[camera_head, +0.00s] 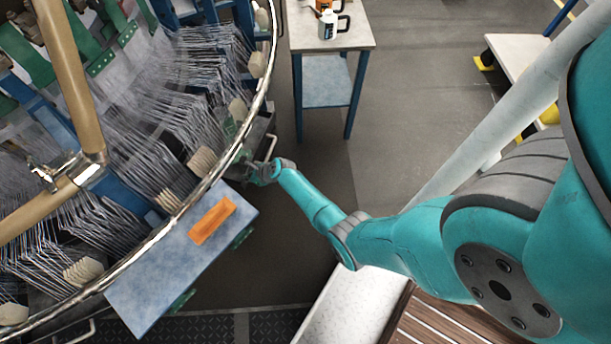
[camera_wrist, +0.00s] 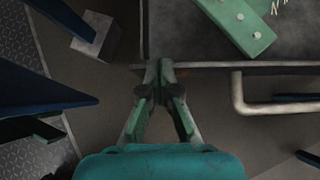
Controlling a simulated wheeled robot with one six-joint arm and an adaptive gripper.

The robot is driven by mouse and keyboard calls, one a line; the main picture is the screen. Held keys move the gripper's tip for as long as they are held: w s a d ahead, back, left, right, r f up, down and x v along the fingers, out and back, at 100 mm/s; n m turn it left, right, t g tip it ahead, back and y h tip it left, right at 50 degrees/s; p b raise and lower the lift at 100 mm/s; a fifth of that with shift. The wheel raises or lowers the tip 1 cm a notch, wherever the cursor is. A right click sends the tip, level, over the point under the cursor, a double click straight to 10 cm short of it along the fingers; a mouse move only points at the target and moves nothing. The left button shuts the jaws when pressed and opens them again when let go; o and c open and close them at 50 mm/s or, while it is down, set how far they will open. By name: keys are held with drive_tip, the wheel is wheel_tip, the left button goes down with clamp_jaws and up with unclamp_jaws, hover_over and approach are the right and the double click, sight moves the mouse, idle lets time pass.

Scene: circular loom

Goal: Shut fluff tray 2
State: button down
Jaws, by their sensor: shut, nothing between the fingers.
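A dark grey fluff tray (camera_head: 262,130) sticks out from under the loom's rim in the head view; no number is readable on it. In the wrist view its dark floor (camera_wrist: 190,35) and front edge fill the top right, with a pale bar handle (camera_wrist: 238,95) on the front. My gripper (camera_wrist: 160,66) is shut and empty. Its fingertips are at the tray's front edge, near the left corner and left of the handle. I cannot tell whether they touch. In the head view my gripper (camera_head: 250,170) is beside the tray, partly hidden by my wrist.
The circular loom (camera_head: 150,130) fills the left. A blue-grey panel (camera_head: 150,285) with an orange label juts out nearby. Another handle (camera_head: 80,333) shows at bottom left. Floor (camera_head: 420,110) right of the table is clear.

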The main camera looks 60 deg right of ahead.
drive_tip(key=shift+w+a, duration=0.15)
drive_tip(key=shift+w, duration=0.35)
drive_tip(key=shift+r, duration=0.1)
